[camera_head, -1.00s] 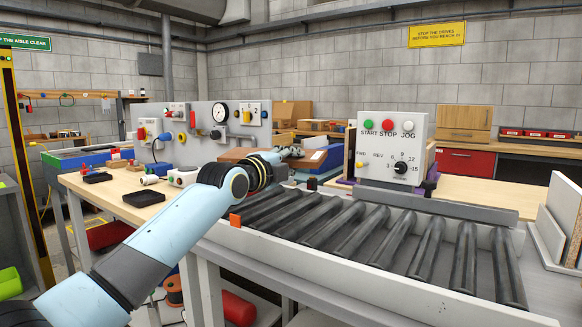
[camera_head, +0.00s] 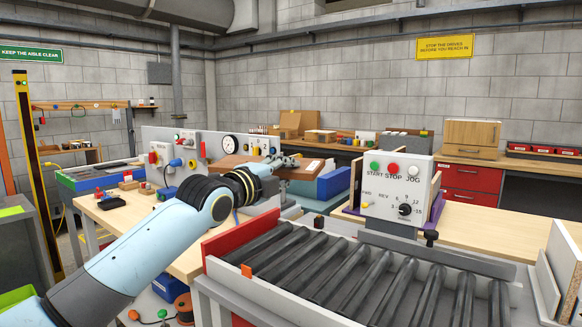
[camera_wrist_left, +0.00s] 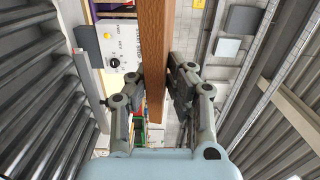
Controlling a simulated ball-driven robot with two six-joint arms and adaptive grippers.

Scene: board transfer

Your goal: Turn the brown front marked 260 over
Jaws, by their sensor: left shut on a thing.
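A brown front (camera_head: 234,167), a flat wooden board, is held above the bench behind the roller conveyor. A small pale patch shows on its right part, but I cannot read a 260 on it. My left gripper (camera_head: 288,161) is shut on the board, partly covered by my own wrist. In the left wrist view, the board (camera_wrist_left: 155,45) is seen edge-on between the two fingers of the gripper (camera_wrist_left: 155,88), which press its faces. My right gripper is not in view.
The roller conveyor (camera_head: 345,270) fills the front right, with a red end panel (camera_head: 240,234). A control box (camera_head: 397,188) stands behind it. Panels (camera_head: 565,270) stand at the far right. Small parts lie on the left bench.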

